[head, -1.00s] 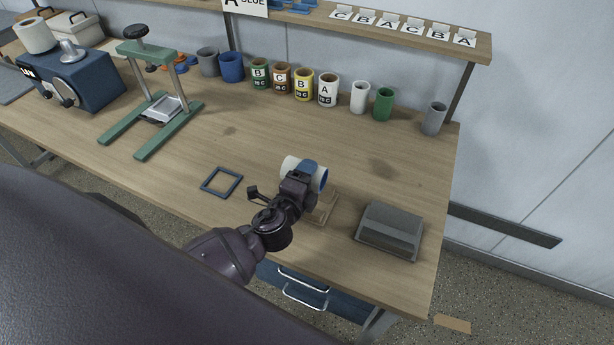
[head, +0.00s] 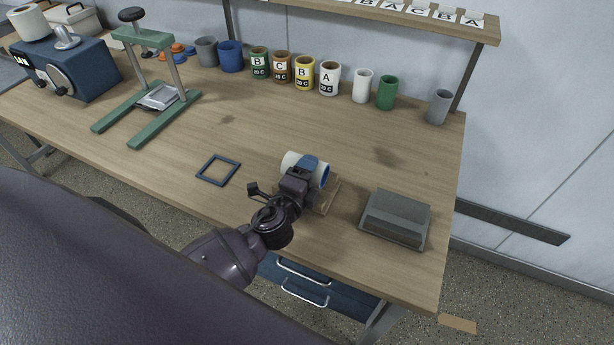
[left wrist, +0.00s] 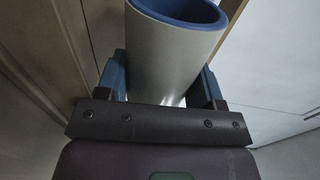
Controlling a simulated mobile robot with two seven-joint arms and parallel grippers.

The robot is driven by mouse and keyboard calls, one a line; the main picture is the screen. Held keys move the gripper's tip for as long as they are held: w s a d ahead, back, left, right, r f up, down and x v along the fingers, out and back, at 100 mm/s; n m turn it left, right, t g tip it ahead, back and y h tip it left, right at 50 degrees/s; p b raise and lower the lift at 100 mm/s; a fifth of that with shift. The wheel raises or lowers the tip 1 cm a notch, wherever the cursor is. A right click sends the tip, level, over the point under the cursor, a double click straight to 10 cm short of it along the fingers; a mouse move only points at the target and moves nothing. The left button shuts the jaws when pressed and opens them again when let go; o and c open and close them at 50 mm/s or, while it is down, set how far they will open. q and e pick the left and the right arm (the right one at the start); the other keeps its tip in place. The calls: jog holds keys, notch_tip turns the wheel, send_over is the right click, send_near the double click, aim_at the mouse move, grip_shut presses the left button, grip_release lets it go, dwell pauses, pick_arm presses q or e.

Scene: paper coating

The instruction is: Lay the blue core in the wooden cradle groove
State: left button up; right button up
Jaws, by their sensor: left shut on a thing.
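The blue core is a white-sided cylinder (head: 292,160) with a blue inside, lying on its side over the wooden cradle (head: 331,197). Its blue inner rim shows in the left wrist view (left wrist: 180,8). My left gripper (head: 308,168) is shut on the cylinder, with blue finger pads on both sides of it in the left wrist view (left wrist: 162,85). The arm and cylinder hide most of the cradle and its groove. I cannot tell whether the cylinder touches the groove. My right gripper is not in view.
A grey box-like block (head: 395,218) stands right of the cradle. A dark blue square frame (head: 218,170) lies to the left. Several cups line the back, with a green stand (head: 145,95) and a blue machine (head: 72,70) at left. The table's middle is clear.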

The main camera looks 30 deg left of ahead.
pick_arm(q)
jog(key=f, duration=0.2)
jog(key=s+f, duration=0.1)
jog(key=shift+f+g, duration=0.4)
jog(key=o, duration=0.8)
jog(key=shift+d, duration=0.1)
jog(key=shift+s+d, duration=0.1)
jog(key=shift+s, duration=0.5)
jog(key=shift+s+d+r+b, duration=0.1)
jog(key=shift+s+r+b, duration=0.15)
jog(key=shift+s, duration=0.4)
jog(key=shift+s+d+r+b, duration=0.1)
jog(key=shift+s+r, duration=0.15)
jog(key=shift+s, duration=0.35)
jog(key=shift+o, duration=1)
jog(key=shift+t, duration=0.3)
jog(key=s, duration=0.1)
jog(key=s+r, duration=0.1)
jog(key=s, duration=0.1)
jog(key=s+r, duration=0.1)
jog(key=s, duration=0.1)
jog(key=shift+s+a+r, duration=0.1)
jog(key=shift+a+r, duration=0.05)
jog(key=shift+s+r, duration=0.5)
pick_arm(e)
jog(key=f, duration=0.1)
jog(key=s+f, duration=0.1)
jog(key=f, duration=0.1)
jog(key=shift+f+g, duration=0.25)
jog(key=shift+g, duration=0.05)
